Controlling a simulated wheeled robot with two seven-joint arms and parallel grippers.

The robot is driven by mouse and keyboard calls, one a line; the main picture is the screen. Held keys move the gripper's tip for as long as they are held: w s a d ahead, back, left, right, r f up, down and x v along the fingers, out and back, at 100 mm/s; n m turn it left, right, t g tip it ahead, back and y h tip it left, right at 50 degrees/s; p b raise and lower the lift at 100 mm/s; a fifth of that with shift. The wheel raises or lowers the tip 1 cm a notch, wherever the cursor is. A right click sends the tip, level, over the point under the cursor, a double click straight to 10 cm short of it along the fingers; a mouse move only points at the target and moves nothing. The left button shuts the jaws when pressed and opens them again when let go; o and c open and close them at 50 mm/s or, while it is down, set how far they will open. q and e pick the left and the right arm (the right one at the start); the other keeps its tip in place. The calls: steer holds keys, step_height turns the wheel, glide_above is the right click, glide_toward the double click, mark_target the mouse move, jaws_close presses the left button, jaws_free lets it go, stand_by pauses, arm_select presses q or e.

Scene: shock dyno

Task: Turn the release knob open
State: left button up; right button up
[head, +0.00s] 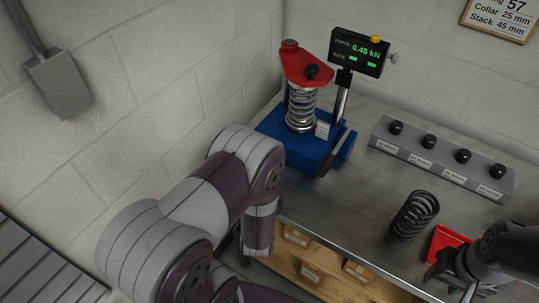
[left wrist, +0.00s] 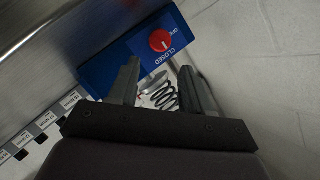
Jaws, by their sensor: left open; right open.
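The release knob (left wrist: 161,41) is a round red knob on a blue panel (left wrist: 122,62) marked OPEN and CLOSED. Its short pale mark is too small to read surely. My left gripper (left wrist: 159,65) is open and empty, its fingertips pointing toward the knob and apart from it. The dyno's blue base (head: 270,124) carries a coil spring (head: 301,108) under a red top plate (head: 306,66). The knob is not seen there. My right gripper (head: 450,284) is open at the lower right.
A display (head: 361,50) reading 0.45 kN stands behind the dyno. A grey rack with black knobs (head: 440,163), a loose dark spring (head: 413,215) and a red tray (head: 442,238) are on the metal bench (head: 345,195). Wall stands close left of the dyno.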

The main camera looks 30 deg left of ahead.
arm_select(q)
steer(key=x, duration=0.9)
steer(key=shift+w+a+f, duration=0.2)
steer(key=shift+w, duration=0.1)
steer(key=shift+w, duration=0.1)
steer(key=shift+c, duration=0.4)
steer(key=c, duration=0.7)
